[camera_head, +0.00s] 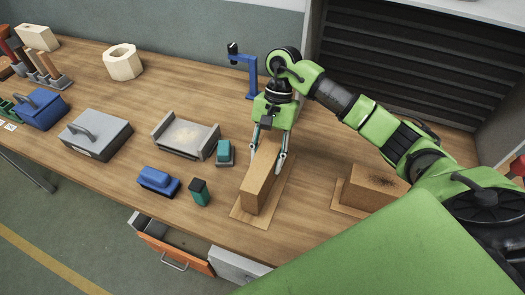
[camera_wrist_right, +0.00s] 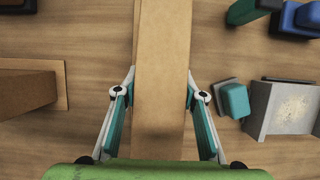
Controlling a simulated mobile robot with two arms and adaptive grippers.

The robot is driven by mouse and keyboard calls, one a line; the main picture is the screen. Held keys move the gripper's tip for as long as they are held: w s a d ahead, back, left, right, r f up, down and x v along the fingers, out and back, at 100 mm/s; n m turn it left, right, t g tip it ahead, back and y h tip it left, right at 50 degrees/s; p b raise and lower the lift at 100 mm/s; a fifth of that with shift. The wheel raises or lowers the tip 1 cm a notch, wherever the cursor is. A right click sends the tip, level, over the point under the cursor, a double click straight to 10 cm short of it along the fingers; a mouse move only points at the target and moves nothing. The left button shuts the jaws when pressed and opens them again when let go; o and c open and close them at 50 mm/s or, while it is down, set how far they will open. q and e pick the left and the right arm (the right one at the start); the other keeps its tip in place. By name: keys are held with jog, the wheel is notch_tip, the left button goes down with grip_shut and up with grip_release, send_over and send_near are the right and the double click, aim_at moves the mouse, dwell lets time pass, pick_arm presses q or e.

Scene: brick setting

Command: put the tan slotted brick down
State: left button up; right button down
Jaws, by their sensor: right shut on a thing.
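The tan brick (camera_head: 258,184) is a long block at the middle of the workbench, over a thin flat tan board (camera_head: 247,218). My right gripper (camera_head: 267,158) comes down on its far part with one finger on each side. In the right wrist view the brick (camera_wrist_right: 163,70) runs up the middle between the teal-padded fingers of the right gripper (camera_wrist_right: 160,108). The gripper is shut on it. I cannot tell whether the brick's underside touches the board. No slot shows clearly. My left gripper is not in view.
A second brown block (camera_head: 372,186) stands on a board to the right. A grey tray (camera_head: 187,138), a teal block (camera_head: 225,151), a blue item (camera_head: 157,181) and a dark green item (camera_head: 200,193) lie to the left. A blue post (camera_head: 250,75) stands behind. Open drawers (camera_head: 177,254) jut below the front edge.

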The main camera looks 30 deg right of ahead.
jog(key=shift+f, duration=0.65)
jog(key=shift+f, duration=0.15)
jog(key=c, duration=1.3)
grip_release()
jog(key=shift+f, duration=0.1)
